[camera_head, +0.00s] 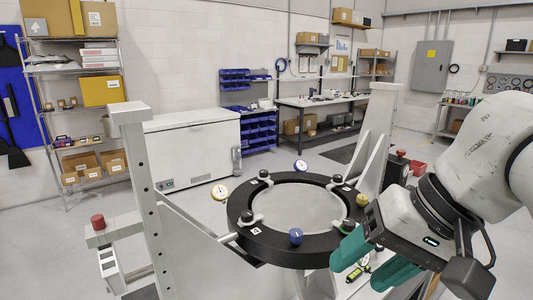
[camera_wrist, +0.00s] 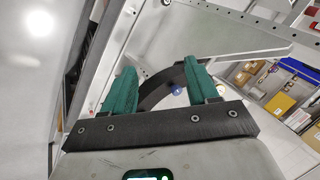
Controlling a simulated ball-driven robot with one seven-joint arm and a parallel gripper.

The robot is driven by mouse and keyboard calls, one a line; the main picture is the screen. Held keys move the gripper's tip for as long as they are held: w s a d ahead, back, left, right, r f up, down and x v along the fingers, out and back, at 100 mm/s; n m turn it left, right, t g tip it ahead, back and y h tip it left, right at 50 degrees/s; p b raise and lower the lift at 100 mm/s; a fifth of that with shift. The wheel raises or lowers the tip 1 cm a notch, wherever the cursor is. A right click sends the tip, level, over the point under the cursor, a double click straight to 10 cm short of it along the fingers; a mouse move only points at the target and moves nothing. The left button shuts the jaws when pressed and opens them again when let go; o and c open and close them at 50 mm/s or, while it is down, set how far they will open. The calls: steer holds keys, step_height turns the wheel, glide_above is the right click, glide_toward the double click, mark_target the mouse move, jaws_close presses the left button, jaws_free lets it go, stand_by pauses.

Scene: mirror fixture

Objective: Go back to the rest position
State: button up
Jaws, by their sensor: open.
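My gripper (camera_head: 370,262) is at the lower right in the head view, with two green fingers spread apart and nothing between them. In the wrist view my gripper (camera_wrist: 160,90) shows both green fingers, also apart and empty. The black ring fixture (camera_head: 238,228) stands at the centre, to the left of my gripper. A blue knob (camera_head: 296,236) sits on its front edge, and it also shows between the fingers in the wrist view (camera_wrist: 177,90). Whether a finger touches the ring cannot be told.
Grey uprights (camera_head: 140,190) flank the ring. Dial gauges (camera_head: 219,191) stand at its rim. A yellow-green device (camera_head: 356,274) lies below my gripper. A red button (camera_head: 98,221) is at the left. A white chest (camera_head: 195,150), shelves (camera_head: 75,95) and a workbench (camera_head: 320,102) stand behind.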

step_height(320, 180, down, 25)
steer(key=d+m+t+y+b, duration=0.1)
steer(key=d+t+b, duration=0.1)
steer(key=t, duration=0.1)
steer(key=s+d+f+g+h, duration=0.1)
steer(key=s+d+f+h, duration=0.1)
steer(key=s+d+f, duration=0.2)
steer(key=s+d+f+n+g+h+b, duration=0.1)
steer(key=s+d+f, duration=0.3)
steer(key=s+f, duration=0.5)
steer(key=s+d+f+n+g+h, duration=0.1)
steer(key=s+d+f+g+h, duration=0.1)
steer(key=s+f, duration=0.5)
steer(key=s+d+h, duration=0.1)
steer(key=s+d, duration=0.1)
steer(key=s, duration=0.1)
steer(key=shift+s+d+f+g+b, duration=0.15)
steer(key=shift+d+f+g+b, duration=0.1)
steer(key=shift+d+g+b, duration=0.15)
